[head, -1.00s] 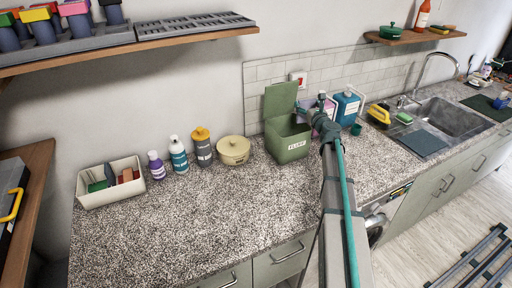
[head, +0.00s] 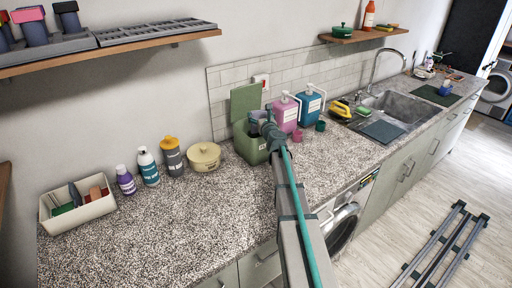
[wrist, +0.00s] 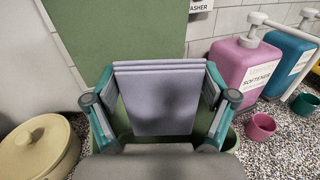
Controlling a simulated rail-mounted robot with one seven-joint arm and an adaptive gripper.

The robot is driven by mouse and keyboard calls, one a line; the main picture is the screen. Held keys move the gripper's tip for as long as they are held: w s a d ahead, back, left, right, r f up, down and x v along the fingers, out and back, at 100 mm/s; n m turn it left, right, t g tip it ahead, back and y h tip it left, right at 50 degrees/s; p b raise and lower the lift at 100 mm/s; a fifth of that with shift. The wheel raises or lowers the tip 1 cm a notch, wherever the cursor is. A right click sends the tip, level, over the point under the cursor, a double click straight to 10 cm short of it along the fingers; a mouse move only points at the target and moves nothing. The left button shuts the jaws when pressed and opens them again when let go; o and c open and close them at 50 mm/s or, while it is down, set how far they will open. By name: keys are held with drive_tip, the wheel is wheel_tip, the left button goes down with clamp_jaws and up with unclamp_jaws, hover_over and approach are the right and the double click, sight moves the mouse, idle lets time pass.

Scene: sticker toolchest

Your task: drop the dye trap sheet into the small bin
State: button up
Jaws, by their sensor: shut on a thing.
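My gripper (wrist: 158,85) is shut on the dye trap sheet (wrist: 165,105), a folded lilac sheet with layered edges at its top. In the wrist view the sheet hangs between the two teal-and-grey fingers, over the small green bin (wrist: 231,138). The bin's lid (wrist: 125,25) stands open behind it. In the head view the bin (head: 246,147) is on the counter, and my gripper (head: 264,124) is at its opening. My arm hides the bin's right side. I cannot tell how far the sheet's lower edge reaches inside.
A cream lidded pot (head: 204,157) stands left of the bin. A pink softener bottle (head: 286,112), a blue bottle (head: 310,106) and a small pink cup (wrist: 260,127) stand to the right. The speckled counter (head: 150,235) is clear in front.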

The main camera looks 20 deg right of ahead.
drive_tip(key=shift+f+b, duration=0.5)
drive_tip(key=shift+f, duration=0.4)
drive_tip(key=o, duration=0.6)
drive_tip(key=shift+s, duration=0.1)
drive_tip(key=s, duration=0.4)
drive_tip(key=s+a, duration=0.1)
drive_tip(key=s, duration=0.6)
drive_tip(key=shift+s+a, duration=0.3)
drive_tip(key=shift+s, duration=0.1)
